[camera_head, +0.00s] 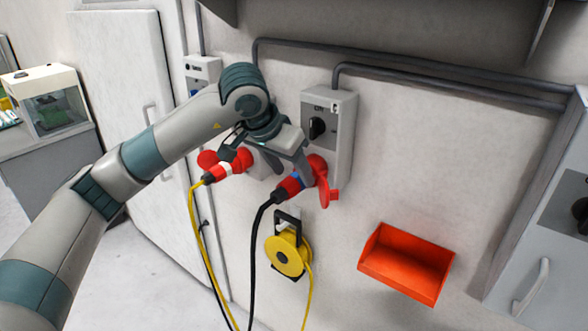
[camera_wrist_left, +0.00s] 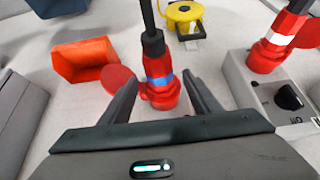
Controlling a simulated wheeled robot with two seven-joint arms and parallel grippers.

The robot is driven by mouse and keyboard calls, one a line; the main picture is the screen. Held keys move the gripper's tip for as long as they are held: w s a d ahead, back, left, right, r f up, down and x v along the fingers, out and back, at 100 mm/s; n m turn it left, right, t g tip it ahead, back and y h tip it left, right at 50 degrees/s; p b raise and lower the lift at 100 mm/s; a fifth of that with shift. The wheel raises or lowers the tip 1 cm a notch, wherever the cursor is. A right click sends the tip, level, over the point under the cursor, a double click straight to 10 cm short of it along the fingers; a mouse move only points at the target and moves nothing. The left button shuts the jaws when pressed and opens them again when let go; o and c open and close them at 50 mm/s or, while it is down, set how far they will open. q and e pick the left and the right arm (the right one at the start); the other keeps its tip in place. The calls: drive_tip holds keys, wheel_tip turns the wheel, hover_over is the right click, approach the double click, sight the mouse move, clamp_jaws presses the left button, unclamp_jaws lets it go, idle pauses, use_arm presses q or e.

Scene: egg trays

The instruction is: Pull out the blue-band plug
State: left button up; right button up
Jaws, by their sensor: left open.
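The blue-band plug (camera_head: 285,190) is red with a blue ring and a black cable hanging down. It sits in a red socket below a grey switch box (camera_head: 345,112). In the left wrist view the blue-band plug (camera_wrist_left: 159,88) lies between the two spread fingers of my left gripper (camera_wrist_left: 162,92). The gripper is open, and I cannot tell whether either finger touches the plug. In the head view my left gripper (camera_head: 272,158) is at the sockets, partly hiding them. My right gripper is not in view.
A red white-band plug (camera_head: 222,172) with a yellow cable sits in the socket to the left. A yellow cable reel (camera_head: 287,254) hangs below. An orange bin (camera_head: 405,264) is on the wall to the right. A grey cabinet (camera_head: 545,235) stands at far right.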

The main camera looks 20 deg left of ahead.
sight(281, 188)
use_arm(q)
drive_tip(key=shift+x, duration=1.15)
drive_tip(key=c, duration=1.4)
drive_tip(key=shift+o, duration=0.2)
drive_tip(key=shift+s+a, duration=0.1)
drive_tip(key=shift+s, duration=0.1)
drive_tip(key=shift+s+a, duration=0.25)
drive_tip(key=shift+s, duration=0.5)
drive_tip(key=shift+s+a+b, duration=0.25)
drive_tip(key=shift+s+b, duration=0.25)
drive_tip(key=shift+s, duration=0.25)
drive_tip(key=shift+s+a+b, duration=0.3)
drive_tip(key=shift+s+b, duration=0.15)
drive_tip(key=shift+s, duration=0.3)
